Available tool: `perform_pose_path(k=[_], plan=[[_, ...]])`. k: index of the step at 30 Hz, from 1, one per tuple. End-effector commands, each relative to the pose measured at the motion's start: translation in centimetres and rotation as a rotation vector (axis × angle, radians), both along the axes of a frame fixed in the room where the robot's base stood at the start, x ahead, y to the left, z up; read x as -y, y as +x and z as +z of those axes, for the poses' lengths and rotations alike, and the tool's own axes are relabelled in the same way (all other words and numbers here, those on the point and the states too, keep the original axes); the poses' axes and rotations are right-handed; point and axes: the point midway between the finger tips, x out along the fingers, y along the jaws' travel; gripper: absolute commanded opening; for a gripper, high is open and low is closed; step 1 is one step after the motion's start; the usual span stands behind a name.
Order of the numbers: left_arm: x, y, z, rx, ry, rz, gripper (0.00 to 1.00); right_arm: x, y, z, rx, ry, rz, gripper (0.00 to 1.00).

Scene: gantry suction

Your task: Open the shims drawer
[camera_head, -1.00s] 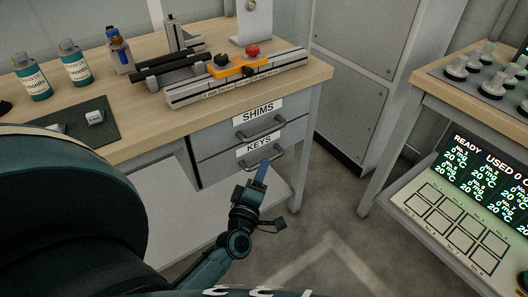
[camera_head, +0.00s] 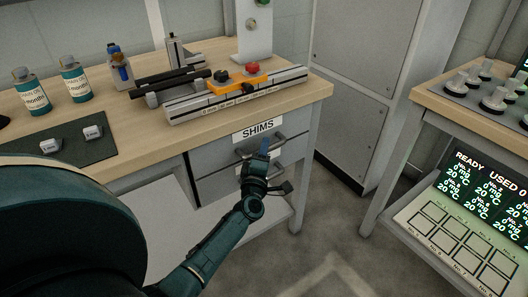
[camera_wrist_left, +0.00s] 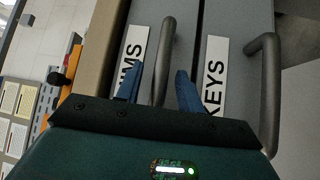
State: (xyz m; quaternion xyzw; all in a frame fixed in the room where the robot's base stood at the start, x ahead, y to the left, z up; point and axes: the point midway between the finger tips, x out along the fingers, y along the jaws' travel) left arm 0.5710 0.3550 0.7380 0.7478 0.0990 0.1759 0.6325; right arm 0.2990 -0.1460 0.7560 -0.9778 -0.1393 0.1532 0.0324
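The shims drawer, with its white SHIMS label (camera_head: 258,131), is the upper drawer under the wooden bench and looks closed. Its grey bar handle (camera_wrist_left: 166,50) runs between my left gripper's fingers in the left wrist view. My left gripper (camera_head: 262,147) is at this handle in the head view. Its two blue fingers (camera_wrist_left: 158,88) are spread, one on each side of the bar, with gaps visible. The gripper hides part of the handle in the head view. My right gripper is not in view.
The keys drawer is just below, with its KEYS label (camera_wrist_left: 215,75) and handle (camera_wrist_left: 266,90) close to my gripper. A ruled rail fixture (camera_head: 238,92) sits on the bench above. A second bench with a lit panel (camera_head: 487,185) stands right, with open floor between.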

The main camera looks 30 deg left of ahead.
Motion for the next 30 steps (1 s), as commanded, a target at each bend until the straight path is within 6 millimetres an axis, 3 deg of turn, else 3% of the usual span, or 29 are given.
perform_pose_path(k=[9,23,30], plan=[[-0.09,0.26,0.07,0.0,0.0,0.0,0.38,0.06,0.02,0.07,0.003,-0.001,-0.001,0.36],[-0.07,0.23,0.06,0.0,0.0,0.0,0.0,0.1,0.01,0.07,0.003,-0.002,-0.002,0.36],[-0.05,0.22,0.05,0.0,0.0,0.0,0.0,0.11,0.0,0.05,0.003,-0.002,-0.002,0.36]])
